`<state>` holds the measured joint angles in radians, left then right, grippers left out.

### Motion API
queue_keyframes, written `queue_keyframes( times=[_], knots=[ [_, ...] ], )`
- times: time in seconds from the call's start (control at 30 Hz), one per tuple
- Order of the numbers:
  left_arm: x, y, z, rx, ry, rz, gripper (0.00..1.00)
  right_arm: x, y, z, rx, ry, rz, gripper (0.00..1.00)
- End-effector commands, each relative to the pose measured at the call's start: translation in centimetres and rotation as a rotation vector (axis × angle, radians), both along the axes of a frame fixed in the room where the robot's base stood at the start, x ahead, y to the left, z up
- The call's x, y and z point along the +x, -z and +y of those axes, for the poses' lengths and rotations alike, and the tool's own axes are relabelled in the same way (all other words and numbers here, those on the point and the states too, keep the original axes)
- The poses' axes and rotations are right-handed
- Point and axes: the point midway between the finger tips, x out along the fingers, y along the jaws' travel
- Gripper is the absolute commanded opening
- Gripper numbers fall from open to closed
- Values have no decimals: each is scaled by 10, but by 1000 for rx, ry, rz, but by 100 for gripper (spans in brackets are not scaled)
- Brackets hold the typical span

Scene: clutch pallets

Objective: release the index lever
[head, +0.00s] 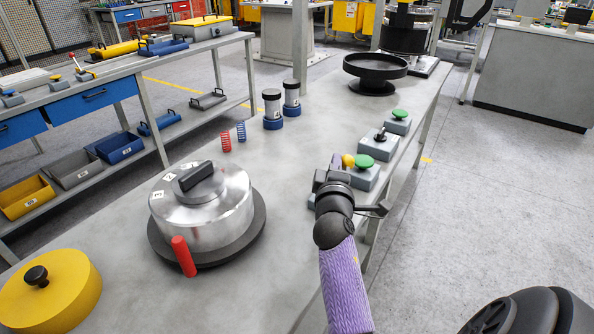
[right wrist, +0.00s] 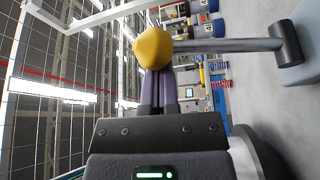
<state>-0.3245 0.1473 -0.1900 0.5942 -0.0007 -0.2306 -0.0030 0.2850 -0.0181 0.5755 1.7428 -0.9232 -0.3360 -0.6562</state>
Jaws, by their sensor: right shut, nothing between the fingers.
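The index lever appears to be the metal rod with a yellow ball knob (right wrist: 153,48) in the right wrist view. Its rod runs right to a dark pivot on a grey box. In the head view the yellow knob (head: 348,161) shows just right of my right gripper (head: 336,161), at the bench's right edge. My right gripper is shut and empty. Its purple fingers (right wrist: 162,92) pass behind the knob in the wrist view, and the knob hides part of them. I cannot tell whether they touch it. My left gripper is out of view.
Green-topped button boxes (head: 365,175) and a black-knobbed lever box (head: 380,142) stand along the bench's right edge. A silver drum (head: 225,217) with a red handle (head: 183,256) sits on a dark disc. A yellow lidded round (head: 70,295) is at front left.

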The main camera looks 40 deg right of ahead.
Motion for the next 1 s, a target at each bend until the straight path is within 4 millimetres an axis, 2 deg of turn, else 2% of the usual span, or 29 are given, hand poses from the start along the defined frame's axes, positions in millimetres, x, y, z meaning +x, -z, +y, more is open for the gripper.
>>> queue_keyframes(
  times=[0.03, 0.1, 0.4, 0.67, 1.0],
  knots=[
    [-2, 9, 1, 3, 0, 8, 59, -4, 7, -1, 9, 2, -32, 0],
    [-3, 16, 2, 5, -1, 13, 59, -9, 8, -3, 24, 1, -83, 0],
    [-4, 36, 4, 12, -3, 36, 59, -25, 11, -7, 72, 1, -247, 0],
    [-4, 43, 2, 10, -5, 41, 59, -32, 11, -9, 90, 0, -312, 0],
    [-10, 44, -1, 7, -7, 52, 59, -33, 10, -10, 94, 0, -325, 0]
  ],
)
